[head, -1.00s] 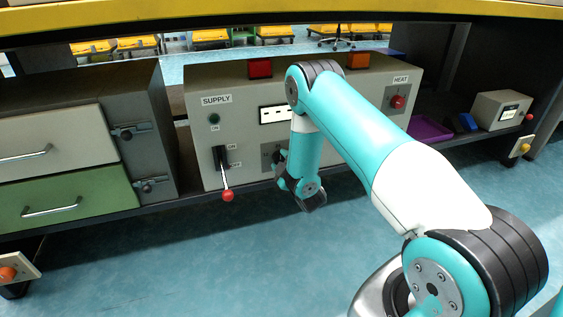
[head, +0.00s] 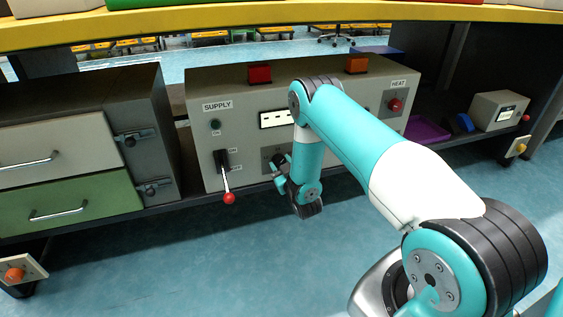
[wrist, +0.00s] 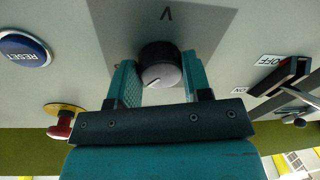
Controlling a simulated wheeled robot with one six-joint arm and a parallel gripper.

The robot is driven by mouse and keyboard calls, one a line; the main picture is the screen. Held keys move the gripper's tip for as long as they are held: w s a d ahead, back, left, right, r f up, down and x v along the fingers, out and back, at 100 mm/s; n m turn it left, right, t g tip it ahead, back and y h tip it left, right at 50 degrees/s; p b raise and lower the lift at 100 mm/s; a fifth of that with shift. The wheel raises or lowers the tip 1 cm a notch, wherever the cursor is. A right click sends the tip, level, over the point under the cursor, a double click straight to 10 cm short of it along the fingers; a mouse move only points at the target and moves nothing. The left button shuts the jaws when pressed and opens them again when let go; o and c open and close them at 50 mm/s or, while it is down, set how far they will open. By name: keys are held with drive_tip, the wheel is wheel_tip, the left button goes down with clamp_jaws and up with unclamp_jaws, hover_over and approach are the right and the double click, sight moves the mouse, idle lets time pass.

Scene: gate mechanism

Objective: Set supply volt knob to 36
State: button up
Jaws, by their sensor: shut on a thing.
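The supply volt knob (wrist: 161,66) is a round black knob with a grey face and a white pointer line, on a darker grey plate marked "V" in the wrist view. The pointer slants toward the lower left of that view. My gripper (wrist: 160,82) has one teal finger on each side of the knob and is shut on it. In the head view my gripper (head: 282,172) is at the front of the grey supply box (head: 235,135), low and right of the lever. I cannot read the knob's scale or the display's value.
A red-tipped lever (head: 229,197) sticks out left of my gripper. Drawers (head: 60,170) stand at the left. The floor in front is clear.

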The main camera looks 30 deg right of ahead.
drive_tip(key=m+h+p, duration=0.1)
drive_tip(key=m+p, duration=0.1)
drive_tip(key=m, duration=0.4)
drive_tip(key=shift+a+r, duration=0.1)
drive_tip(key=shift+m, duration=0.5)
drive_tip(key=o, duration=0.9)
